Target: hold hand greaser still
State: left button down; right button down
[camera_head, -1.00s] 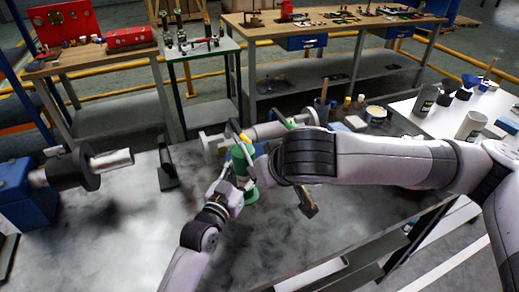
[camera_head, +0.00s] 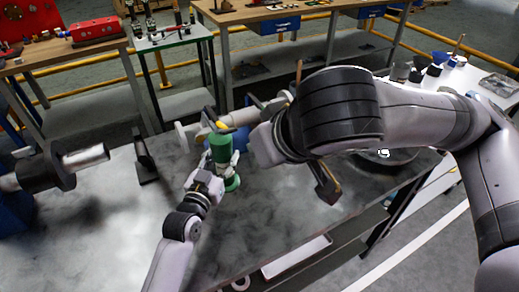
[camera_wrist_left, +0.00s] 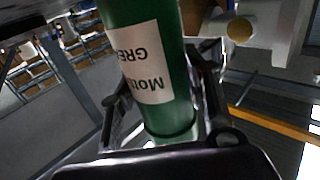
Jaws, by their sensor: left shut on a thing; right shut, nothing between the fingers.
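The hand greaser (camera_head: 219,148) is a green cylinder with a dark and yellow head, standing roughly upright left of the middle in the head view. My left gripper (camera_head: 226,170) is shut around its body. In the left wrist view the greaser (camera_wrist_left: 177,75) fills the middle between the fingers, its white label upside down. Part of the right wrist is hidden behind that link.
The grey workbench (camera_head: 110,225) has free room at the front left. A machine with a metal shaft (camera_head: 85,158) stands on the left, and a dark upright bracket (camera_head: 145,158) near it.

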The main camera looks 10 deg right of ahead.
dwell(0.4)
pick_arm(q)
jog(key=c, duration=0.8)
grip_release()
jog(key=shift+s, duration=0.1)
